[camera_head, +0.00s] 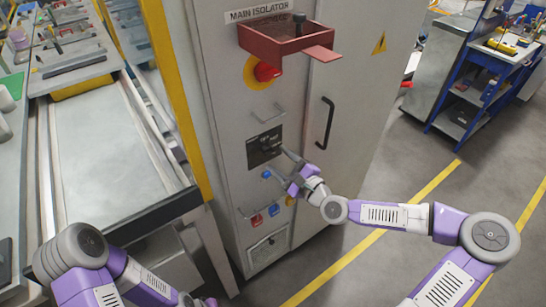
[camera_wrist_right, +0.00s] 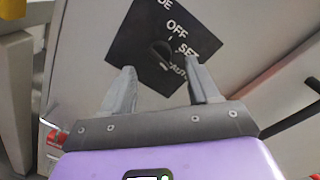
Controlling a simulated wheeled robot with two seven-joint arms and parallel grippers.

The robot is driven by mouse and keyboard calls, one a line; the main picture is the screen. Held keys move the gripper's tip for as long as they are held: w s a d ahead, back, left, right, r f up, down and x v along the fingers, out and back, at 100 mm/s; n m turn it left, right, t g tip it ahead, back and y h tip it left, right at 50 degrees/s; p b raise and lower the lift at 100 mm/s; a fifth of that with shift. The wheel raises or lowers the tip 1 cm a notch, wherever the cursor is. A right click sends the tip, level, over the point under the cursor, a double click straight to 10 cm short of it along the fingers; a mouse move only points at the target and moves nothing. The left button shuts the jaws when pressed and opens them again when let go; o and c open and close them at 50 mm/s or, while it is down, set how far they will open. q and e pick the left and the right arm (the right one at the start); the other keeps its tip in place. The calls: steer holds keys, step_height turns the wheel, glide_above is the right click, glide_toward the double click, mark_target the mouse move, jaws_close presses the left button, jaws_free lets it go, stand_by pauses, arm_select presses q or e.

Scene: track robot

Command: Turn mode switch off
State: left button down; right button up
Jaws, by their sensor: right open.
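The mode switch is a dark knob (camera_wrist_right: 161,50) on a black square plate (camera_wrist_right: 150,28) with white lettering, of which OFF, SET and AUTO are readable. The plate (camera_head: 256,155) is on the grey cabinet front in the head view. Which label the knob points to is hard to tell. My right gripper (camera_wrist_right: 160,70) is open, its two fingers on either side of the knob in the wrist picture. Whether they touch it cannot be told. In the head view the right gripper (camera_head: 284,154) is at the plate, partly covering the knob.
A red tray (camera_head: 270,42) juts from the cabinet above the red isolator knob (camera_head: 266,72). A grey handle (camera_head: 268,113), a black door handle (camera_head: 325,122) and blue and red buttons (camera_head: 257,219) surround the plate.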

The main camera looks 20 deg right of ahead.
mark_target(268, 151)
steer(key=shift+b+x, duration=0.35)
steer(key=shift+x, duration=1.5)
steer(key=c, duration=1.1)
steer(key=shift+o, duration=0.2)
